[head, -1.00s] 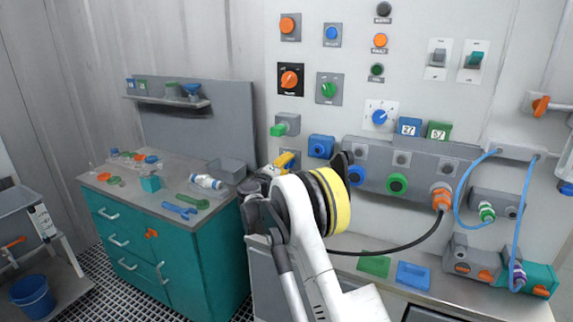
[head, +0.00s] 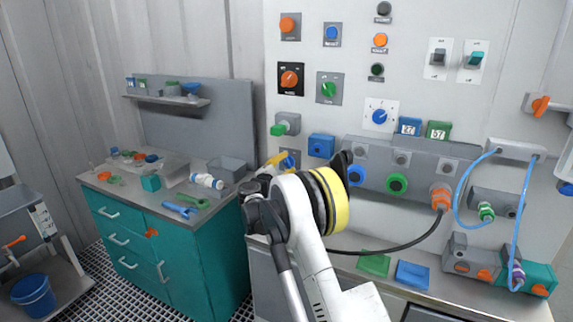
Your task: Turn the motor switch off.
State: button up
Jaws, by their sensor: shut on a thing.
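My arm reaches up the middle of the head view, and its wrist hides most of my gripper. A yellow part, seemingly a finger of my gripper (head: 276,159), shows at the left of the wrist against the wall panel. It meets a small blue knob (head: 288,162) on a grey plate (head: 295,155), which is partly covered. My gripper appears shut on this blue knob, but the contact is mostly hidden. The labels are too small to read, so I cannot confirm which control is the motor switch.
A teal cabinet (head: 215,255) with tools stands left. A black cable (head: 405,247) hangs right.

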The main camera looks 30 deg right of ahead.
jog(key=shift+n, duration=0.4)
jog(key=o, duration=1.2)
jog(key=v, duration=1.2)
jog(key=shift+s, duration=0.1)
